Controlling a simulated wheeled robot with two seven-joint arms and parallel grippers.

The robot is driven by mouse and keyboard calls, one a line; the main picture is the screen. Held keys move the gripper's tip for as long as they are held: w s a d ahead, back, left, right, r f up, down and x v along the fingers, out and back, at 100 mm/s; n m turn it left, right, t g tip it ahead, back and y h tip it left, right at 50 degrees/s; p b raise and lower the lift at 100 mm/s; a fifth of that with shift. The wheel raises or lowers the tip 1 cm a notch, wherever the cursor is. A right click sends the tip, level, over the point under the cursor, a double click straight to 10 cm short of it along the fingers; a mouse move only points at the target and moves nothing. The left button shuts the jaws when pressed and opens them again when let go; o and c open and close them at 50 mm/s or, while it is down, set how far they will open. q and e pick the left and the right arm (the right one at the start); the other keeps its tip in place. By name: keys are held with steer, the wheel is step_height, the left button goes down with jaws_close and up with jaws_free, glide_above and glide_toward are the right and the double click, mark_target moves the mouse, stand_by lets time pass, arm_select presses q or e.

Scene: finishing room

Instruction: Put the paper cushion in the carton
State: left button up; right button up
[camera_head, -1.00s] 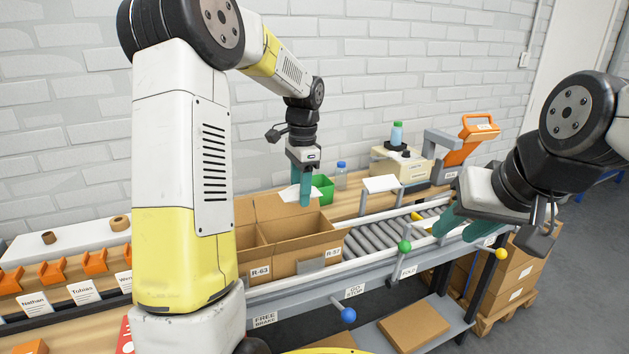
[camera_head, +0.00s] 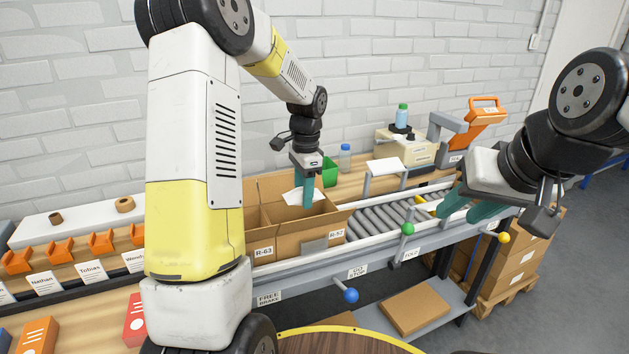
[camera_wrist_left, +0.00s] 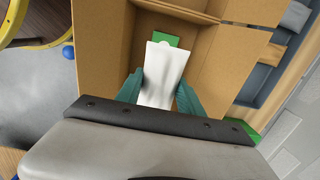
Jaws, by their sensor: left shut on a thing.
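The white paper cushion (camera_wrist_left: 163,75) is between the green fingers of my left gripper (camera_wrist_left: 160,92), which is shut on it. In the head view the cushion (camera_head: 291,197) shows beside the fingers of the left gripper (camera_head: 304,195), over the opening of the carton. The open cardboard carton (camera_head: 290,246) stands at the conveyor with its flaps spread and a divider inside. In the left wrist view the carton (camera_wrist_left: 205,75) lies below the cushion, with a green item (camera_wrist_left: 165,39) in it. My right gripper (camera_head: 468,210) hangs empty over the conveyor's right part, its fingers apart.
A roller conveyor (camera_head: 375,222) runs right of the carton. A green bin (camera_head: 330,172), a clear bottle (camera_head: 345,158) and a label printer (camera_head: 405,150) stand behind. Orange holders with name cards (camera_head: 58,249) line the left bench. Colored knobs (camera_head: 351,295) stick out in front.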

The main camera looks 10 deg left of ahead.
arm_select(q)
steer(key=shift+s+a+f, duration=0.1)
steer(key=shift+f, duration=1.95)
steer(key=shift+s+a+f, duration=0.1)
steer(key=shift+f, duration=1.95)
steer(key=o, duration=1.4)
steer(key=shift+w+r, duration=0.1)
steer(key=shift+r, duration=0.05)
steer(key=shift+r, duration=0.95)
steer(key=shift+r, duration=3)
